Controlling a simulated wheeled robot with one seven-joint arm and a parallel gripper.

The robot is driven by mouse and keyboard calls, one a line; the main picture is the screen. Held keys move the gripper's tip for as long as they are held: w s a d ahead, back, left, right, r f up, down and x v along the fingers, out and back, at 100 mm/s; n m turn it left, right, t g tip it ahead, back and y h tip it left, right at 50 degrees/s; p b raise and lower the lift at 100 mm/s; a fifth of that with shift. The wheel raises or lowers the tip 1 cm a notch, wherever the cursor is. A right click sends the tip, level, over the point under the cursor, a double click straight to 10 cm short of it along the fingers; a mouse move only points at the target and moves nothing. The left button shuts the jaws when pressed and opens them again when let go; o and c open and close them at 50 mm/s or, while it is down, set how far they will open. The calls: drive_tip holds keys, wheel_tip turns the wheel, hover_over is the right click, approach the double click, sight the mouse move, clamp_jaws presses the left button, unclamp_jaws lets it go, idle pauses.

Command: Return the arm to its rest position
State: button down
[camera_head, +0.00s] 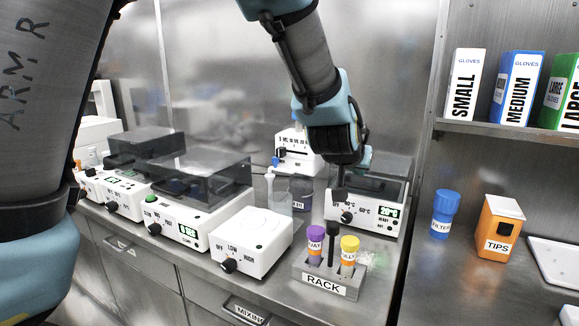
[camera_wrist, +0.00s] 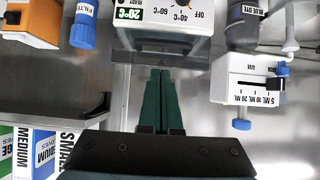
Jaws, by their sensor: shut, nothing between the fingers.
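My arm comes down from the top of the head view, with its wrist over the bench. My gripper (camera_head: 340,193) points down in front of the white heating unit (camera_head: 388,212), whose display shows green digits. The dark green fingers (camera_wrist: 160,75) lie together in the wrist view, with nothing held between them. The wrist view appears upside down; the heating unit (camera_wrist: 165,12) shows beyond the fingertips. Whether the fingers touch anything is not clear.
A grey rack (camera_head: 325,279) with purple-capped and yellow-capped tubes stands below my gripper. A white knobbed device (camera_head: 252,240) is left of it. The blue filter bottle (camera_head: 444,214) and orange tips box (camera_head: 499,229) stand right. Glove boxes (camera_head: 518,88) sit on a shelf.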

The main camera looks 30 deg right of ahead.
drive_tip(key=shift+w+a, duration=0.1)
drive_tip(key=w+a+f+n+y, duration=0.1)
drive_tip(key=w+a, duration=0.3)
drive_tip(key=a, duration=0.4)
drive_tip(key=w+a+f+n+y, duration=0.2)
drive_tip(key=w+a+f, duration=0.1)
drive_tip(key=a, duration=0.5)
drive_tip(key=w+a+f+n+y, duration=0.1)
drive_tip(key=w+a+f+y, duration=0.1)
drive_tip(key=w+a, duration=0.3)
drive_tip(key=shift+w+a+f+n+g, duration=0.1)
drive_tip(key=shift+a+n+g, duration=0.25)
drive_tip(key=shift+a, duration=1.45)
drive_tip(key=s+a+f+n+g+y, duration=0.2)
drive_tip(key=s+a, duration=0.1)
drive_tip(key=a, duration=1)
drive_tip(key=s+a+f+n+g+y, duration=0.1)
drive_tip(key=s+a+f+n+y, duration=0.1)
drive_tip(key=a, duration=1.1)
drive_tip(key=shift+s+a+n+g, duration=0.3)
drive_tip(key=shift+s+n, duration=0.45)
drive_tip(key=shift+s, duration=0.3)
